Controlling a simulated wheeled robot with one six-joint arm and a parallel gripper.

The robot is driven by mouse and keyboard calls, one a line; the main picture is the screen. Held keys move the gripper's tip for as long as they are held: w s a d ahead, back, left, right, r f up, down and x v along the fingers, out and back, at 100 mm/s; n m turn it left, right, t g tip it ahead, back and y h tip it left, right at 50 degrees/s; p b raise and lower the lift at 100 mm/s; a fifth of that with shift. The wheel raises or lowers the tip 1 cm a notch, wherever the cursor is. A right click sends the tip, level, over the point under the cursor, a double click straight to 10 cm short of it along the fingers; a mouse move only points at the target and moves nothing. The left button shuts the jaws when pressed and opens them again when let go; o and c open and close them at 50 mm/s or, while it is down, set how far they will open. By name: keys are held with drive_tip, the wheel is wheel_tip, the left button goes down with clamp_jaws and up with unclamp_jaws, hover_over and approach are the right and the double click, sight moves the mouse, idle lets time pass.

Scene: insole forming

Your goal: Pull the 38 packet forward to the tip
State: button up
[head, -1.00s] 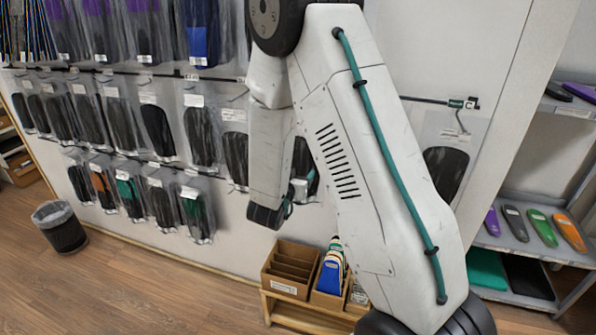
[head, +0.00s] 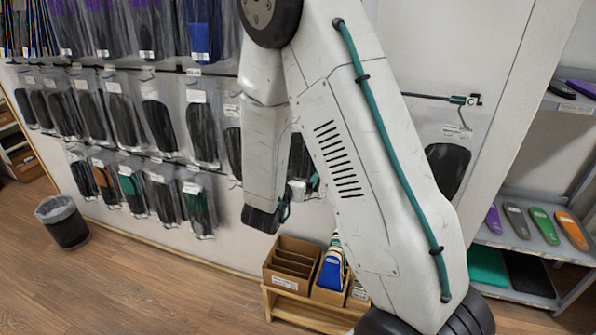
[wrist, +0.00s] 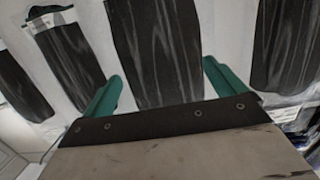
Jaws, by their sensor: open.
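Clear packets with dark insoles hang in rows on the wall, and I cannot read any number, so I cannot tell which is the 38. In the wrist view one dark packet (wrist: 157,45) lies between the two green fingers of my open gripper (wrist: 163,75). I cannot tell how far it is from the fingers. Another packet (wrist: 65,60) hangs to its left and one (wrist: 283,45) to its right. In the head view my gripper (head: 284,205) is beside the lower packets, mostly hidden by my arm.
A packet (head: 447,165) hangs alone on a hook right of my arm. Below stand a cardboard divider box (head: 290,265) and a low wooden bench (head: 300,312). A shelf with coloured insoles (head: 515,232) is at the right. A bin (head: 62,222) stands left on open floor.

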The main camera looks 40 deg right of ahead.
drive_tip(key=shift+v, duration=2.4)
drive_tip(key=a+f+n+g+y, duration=0.1)
drive_tip(key=a+f+n+y, duration=0.1)
drive_tip(key=a+f+y, duration=0.5)
drive_tip(key=s+a+r+n+g+y, duration=0.2)
drive_tip(key=s+a+n+g+y, duration=0.2)
drive_tip(key=a+y, duration=0.45)
drive_tip(key=s+d+r+n+g+h, duration=0.1)
drive_tip(key=s+d+r+n, duration=0.1)
drive_tip(key=s+r, duration=0.9)
drive_tip(key=s+d+r+n+g+h, duration=0.1)
drive_tip(key=s+d+r+n+g, duration=0.1)
drive_tip(key=s+r, duration=0.8)
drive_tip(key=s+d, duration=0.1)
drive_tip(key=s, duration=0.1)
drive_tip(key=shift+s+r+n, duration=0.35)
drive_tip(key=shift+r+n, duration=0.05)
